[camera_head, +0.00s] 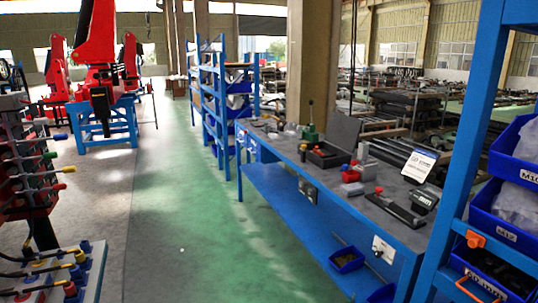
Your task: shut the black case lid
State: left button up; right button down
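A black case (324,158) stands on the long blue workbench, towards its far half. Its dark lid (342,133) appears raised, standing up at the case's right and back side. Small items seem to lie in the open base, but they are too small to make out. Neither of my grippers is in view, and no arm of mine shows near the case.
The grey-topped blue workbench (262,140) runs from centre to lower right, with small red and grey parts (352,188) in front of the case. A blue rack (466,130) with bins stands at right. Red machinery (95,35) is at left. The green floor (215,225) is clear.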

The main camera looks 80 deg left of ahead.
aim_at(344, 130)
jog(key=u, duration=0.45)
jog(key=j+u, duration=0.1)
jog(key=u, duration=0.85)
jog(key=j+u, duration=0.1)
jog(key=u, duration=0.35)
jog(key=i+j, duration=0.45)
jog(key=i+j+u, duration=0.1)
jog(key=i+j, duration=0.35)
jog(key=j, duration=0.2)
jog(key=z, duration=0.55)
jog(key=i+j+z, duration=0.35)
jog(key=j+z, duration=0.3)
jog(key=i+j+z, duration=0.2)
jog(key=j+z, duration=0.15)
jog(key=i+j+z, duration=0.1)
jog(key=j+z, duration=0.25)
jog(key=j, duration=0.1)
